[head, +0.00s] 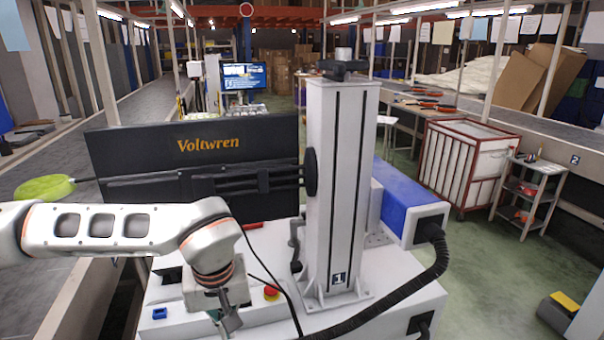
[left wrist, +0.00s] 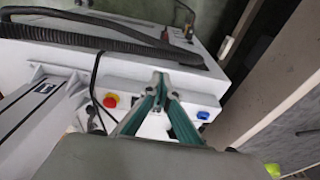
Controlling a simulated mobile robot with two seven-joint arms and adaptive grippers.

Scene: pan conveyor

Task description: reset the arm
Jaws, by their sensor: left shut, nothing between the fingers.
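My left arm, white with orange rings, comes in from the left in the head view and bends downward over my white base. My left gripper (head: 224,318) hangs at the arm's end, partly cut off by the lower picture edge. In the left wrist view the teal fingers of my left gripper (left wrist: 160,80) meet at the tips. They are shut with nothing between them. My right gripper is in neither view. A lime-green pan (head: 45,188) with a dark handle lies at the left conveyor, well apart from the left gripper.
The left conveyor (head: 140,103) runs back along the left side. On the right stand another conveyor (head: 490,122), a red-framed white cart (head: 455,165) and a small shelf trolley (head: 527,190). Green floor (head: 470,270) is open at the right. A yellow-topped item (head: 565,302) is at the lower right.

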